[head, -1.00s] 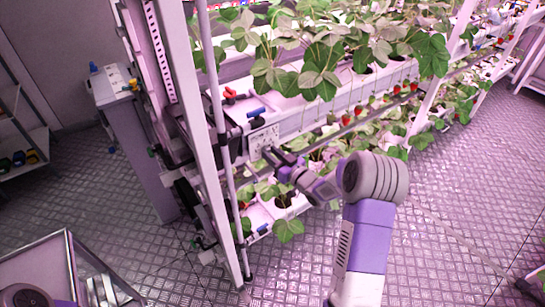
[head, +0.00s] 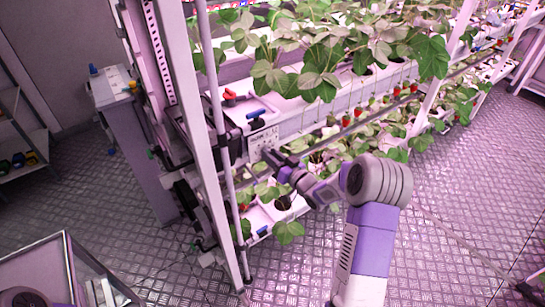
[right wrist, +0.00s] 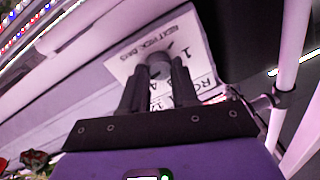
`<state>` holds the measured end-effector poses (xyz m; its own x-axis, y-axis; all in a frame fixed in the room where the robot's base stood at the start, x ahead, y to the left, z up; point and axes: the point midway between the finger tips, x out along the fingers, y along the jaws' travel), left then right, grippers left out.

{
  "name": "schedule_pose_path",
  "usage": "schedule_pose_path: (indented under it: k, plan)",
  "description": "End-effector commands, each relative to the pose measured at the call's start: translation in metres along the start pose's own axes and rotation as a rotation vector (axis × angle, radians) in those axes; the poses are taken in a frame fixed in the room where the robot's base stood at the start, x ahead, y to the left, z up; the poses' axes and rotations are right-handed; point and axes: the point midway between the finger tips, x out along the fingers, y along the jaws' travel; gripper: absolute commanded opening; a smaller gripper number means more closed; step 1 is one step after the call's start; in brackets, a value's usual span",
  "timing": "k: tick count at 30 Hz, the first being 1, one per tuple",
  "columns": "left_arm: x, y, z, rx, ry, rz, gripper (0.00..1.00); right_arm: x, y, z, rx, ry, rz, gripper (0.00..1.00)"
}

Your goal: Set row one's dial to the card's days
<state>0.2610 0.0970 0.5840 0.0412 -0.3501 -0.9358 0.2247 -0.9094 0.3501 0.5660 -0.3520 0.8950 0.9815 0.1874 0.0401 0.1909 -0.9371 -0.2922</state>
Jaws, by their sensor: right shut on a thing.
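A pale dial plate (head: 263,138) is fixed to the end of the rack's middle row. In the right wrist view the plate (right wrist: 196,45) carries printing that reads "NEXT PICK DAYS", seen rotated, and a "1"; the rest is partly covered. A grey round dial knob (right wrist: 158,70) stands on it. My right gripper (right wrist: 158,82) is shut on the knob, one finger at each side. The gripper also shows in the head view (head: 272,156), against the plate. The dial's pointer and setting cannot be read. I cannot make out the card. My left gripper is out of view.
The plant rack's upright post (head: 200,140) stands just left of the plate. Blue (head: 256,114) and red (head: 230,95) handles sit above it. Strawberry plants (head: 310,65) hang over the row. The floor (head: 460,220) to the right is clear.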

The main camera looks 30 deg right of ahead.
Motion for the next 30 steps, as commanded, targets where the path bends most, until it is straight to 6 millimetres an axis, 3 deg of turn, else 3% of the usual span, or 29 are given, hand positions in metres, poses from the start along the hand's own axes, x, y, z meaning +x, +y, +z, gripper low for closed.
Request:
schedule_pose_path:
  k: [1,2,6,17,30]
  plan:
    - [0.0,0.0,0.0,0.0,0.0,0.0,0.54,0.0,-0.001,0.0,-0.001,0.001,-0.002,0.0]
    - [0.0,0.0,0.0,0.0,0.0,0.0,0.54,0.0,-0.001,0.0,-0.001,0.001,-0.002,0.34]
    - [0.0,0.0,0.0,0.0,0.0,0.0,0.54,0.0,0.0,0.0,-0.001,0.001,-0.001,0.54]
    - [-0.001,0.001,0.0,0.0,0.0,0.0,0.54,-0.006,0.0,0.0,-0.001,-0.001,0.001,0.54]
    - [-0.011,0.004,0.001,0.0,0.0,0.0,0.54,-0.07,0.0,0.0,-0.001,-0.001,0.001,0.54]
